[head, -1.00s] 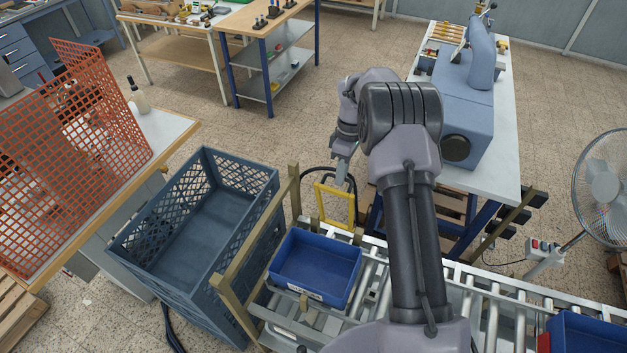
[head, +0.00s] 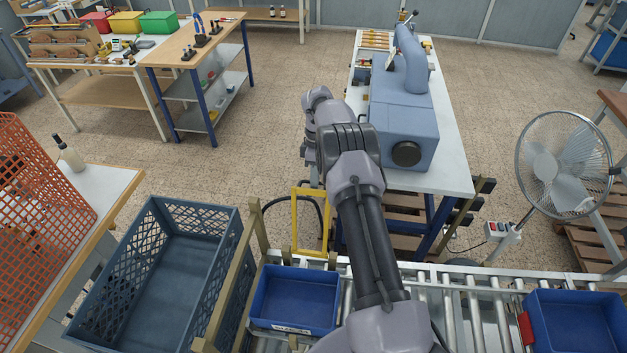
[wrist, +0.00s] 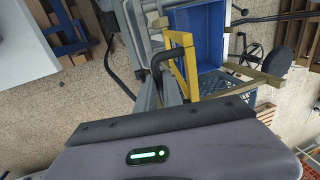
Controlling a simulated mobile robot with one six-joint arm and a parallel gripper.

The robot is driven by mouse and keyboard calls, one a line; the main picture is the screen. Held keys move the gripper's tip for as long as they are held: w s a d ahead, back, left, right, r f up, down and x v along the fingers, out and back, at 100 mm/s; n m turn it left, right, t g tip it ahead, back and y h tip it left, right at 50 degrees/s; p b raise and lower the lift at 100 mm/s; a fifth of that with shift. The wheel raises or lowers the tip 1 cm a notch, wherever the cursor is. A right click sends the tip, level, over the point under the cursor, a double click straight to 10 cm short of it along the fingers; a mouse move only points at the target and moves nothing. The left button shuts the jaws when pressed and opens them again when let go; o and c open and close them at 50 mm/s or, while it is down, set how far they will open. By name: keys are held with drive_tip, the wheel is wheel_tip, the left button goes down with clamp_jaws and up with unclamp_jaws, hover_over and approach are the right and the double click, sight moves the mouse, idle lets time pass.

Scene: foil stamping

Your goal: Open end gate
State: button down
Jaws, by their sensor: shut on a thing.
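The end gate is a yellow rectangular frame (head: 295,222), standing upright at the far side of the roller conveyor, behind a blue tray (head: 295,298). In the wrist view the gate (wrist: 191,67) is close in front of me, with a black handle beside its upper bar. My gripper (head: 314,183) is at the gate's top edge; in the wrist view its fingers (wrist: 153,85) are shut at the black handle. The exact grip is partly hidden.
A large grey-blue crate (head: 160,270) stands left of the conveyor, with wooden posts (head: 240,270) between. A machine table (head: 455,170) is behind right. A fan (head: 565,165) and another blue tray (head: 575,325) are at the right. Open floor lies behind the gate.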

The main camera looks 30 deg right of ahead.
drive_tip(key=shift+f, duration=0.1)
drive_tip(key=c, duration=1.5)
unclamp_jaws()
drive_tip(key=shift+a, duration=0.1)
drive_tip(key=shift+w, duration=0.1)
